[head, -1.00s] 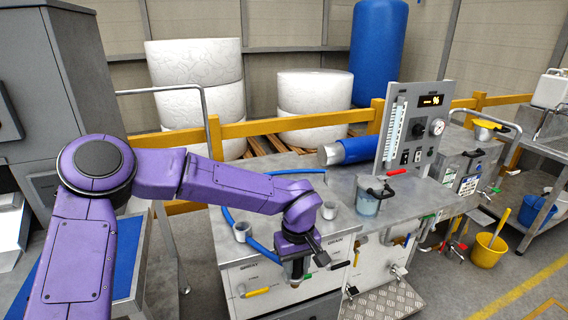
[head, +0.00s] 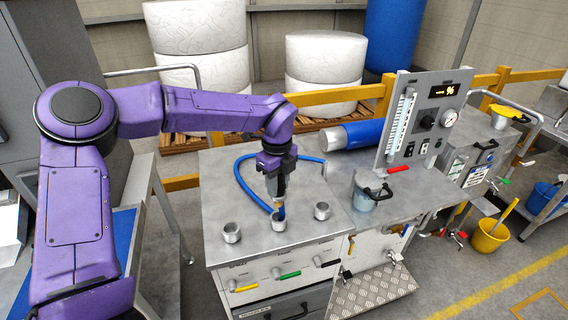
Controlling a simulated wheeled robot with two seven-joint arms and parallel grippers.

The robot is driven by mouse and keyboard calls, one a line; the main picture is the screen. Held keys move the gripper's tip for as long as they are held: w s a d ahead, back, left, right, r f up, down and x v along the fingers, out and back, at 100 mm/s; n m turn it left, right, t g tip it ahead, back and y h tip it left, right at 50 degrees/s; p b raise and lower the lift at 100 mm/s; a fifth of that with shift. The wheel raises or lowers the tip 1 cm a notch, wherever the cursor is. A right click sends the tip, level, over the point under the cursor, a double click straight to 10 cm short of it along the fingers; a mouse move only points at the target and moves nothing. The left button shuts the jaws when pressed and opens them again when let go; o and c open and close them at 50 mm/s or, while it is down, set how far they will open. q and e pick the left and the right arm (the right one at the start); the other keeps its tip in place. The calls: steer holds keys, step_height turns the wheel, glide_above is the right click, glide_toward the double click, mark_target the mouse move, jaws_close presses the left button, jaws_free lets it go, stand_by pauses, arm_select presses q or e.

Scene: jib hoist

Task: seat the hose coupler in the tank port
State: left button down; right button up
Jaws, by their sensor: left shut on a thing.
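My left gripper (head: 275,184) points down over the grey bench top, shut on the hose coupler (head: 279,200), a narrow metal piece with a tan upper part. The coupler's lower end is at or just behind the middle tank port (head: 278,224); I cannot tell whether they touch. The left port (head: 231,233) and right port (head: 321,211) are short metal collars, both clear of the gripper. The blue hose (head: 241,178) loops over the bench behind the ports. Part of it is hidden by my gripper and forearm. My right gripper is not in view.
Yellow (head: 247,287), green (head: 289,274) and black (head: 326,263) handles are on the cabinet front. The bench's front strip is clear.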

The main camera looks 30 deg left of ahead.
arm_select(q)
steer(key=n, duration=0.1)
steer(key=w+r+n, duration=0.1)
steer(key=shift+a+n, duration=0.3)
steer(key=shift+n, duration=0.1)
steer(key=shift+f, duration=0.25)
steer(key=shift+s+f, duration=0.1)
steer(key=shift+f, duration=0.15)
step_height(320, 180, down, 6)
steer(key=b, duration=0.3)
steer(key=shift+r+b, duration=0.25)
steer(key=shift+b, duration=0.1)
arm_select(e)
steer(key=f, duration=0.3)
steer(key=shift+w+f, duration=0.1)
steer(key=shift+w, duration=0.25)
arm_select(q)
steer(key=shift+b, duration=0.3)
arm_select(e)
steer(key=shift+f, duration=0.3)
